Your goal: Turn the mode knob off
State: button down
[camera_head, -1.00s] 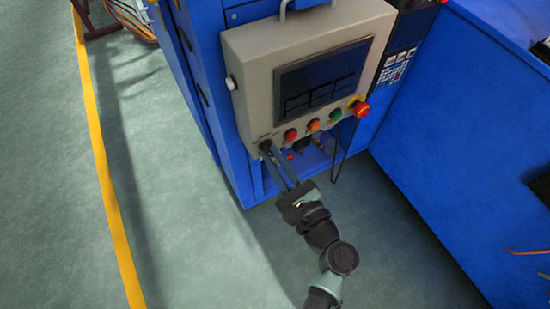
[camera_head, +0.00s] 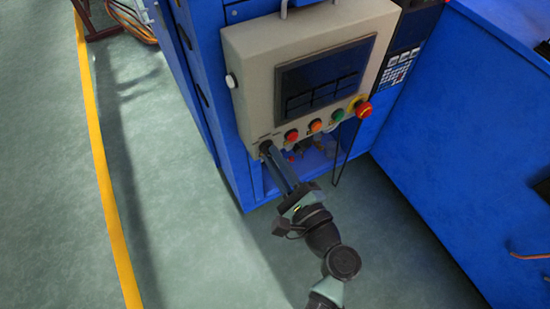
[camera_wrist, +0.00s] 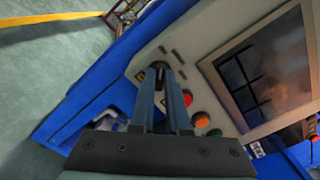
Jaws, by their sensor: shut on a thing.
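The mode knob (camera_wrist: 155,72) is a small black knob at the lower left corner of the beige control panel (camera_head: 255,85). In the head view the knob (camera_head: 265,147) shows at the tip of my gripper. My gripper (camera_head: 269,151) reaches up to it from below right, with both fingers close together. In the wrist view the fingers (camera_wrist: 161,82) meet around the knob and are shut on it. They hide most of the knob, so its exact pointer direction cannot be read.
Red (camera_head: 292,135), orange (camera_head: 315,125) and green (camera_head: 337,115) buttons lie right of the knob. A red emergency stop (camera_head: 362,108) is farther right. A dark screen (camera_head: 320,75) is above. Blue machine walls (camera_head: 460,130) stand at right; open floor (camera_head: 180,200) is at left.

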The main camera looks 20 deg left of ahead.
jog(key=c, duration=0.9)
grip_release()
jog(key=p+v, duration=0.2)
jog(key=v, duration=1.1)
jog(key=shift+p, duration=0.3)
